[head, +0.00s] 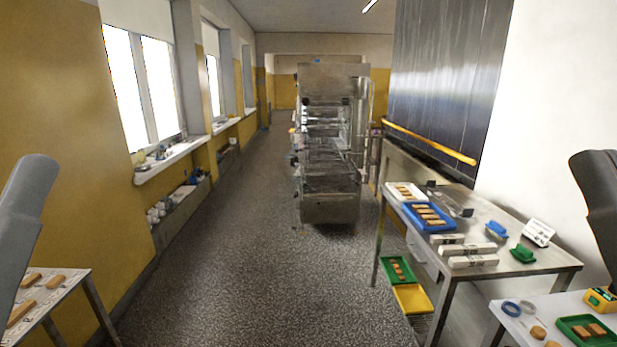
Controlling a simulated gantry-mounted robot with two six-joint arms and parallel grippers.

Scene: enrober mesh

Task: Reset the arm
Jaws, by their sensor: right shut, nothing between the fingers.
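My right arm and gripper (606,262) are a dark grey shape at the right edge of the head view, above the white table at the lower right. The frame cuts off much of it, and the fingers do not show clearly. The gripper is shut and empty. A grey link of my left arm (28,210) enters at the left edge, above the small table. The left gripper's fingers are not visible.
A steel table (520,262) on the right bears a blue tray (447,228) of brown bars. A green tray (411,277) and yellow tray (427,309) sit below. A white table (508,328) and small left table (77,283) flank me. A steel machine (331,212) stands beyond clear floor.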

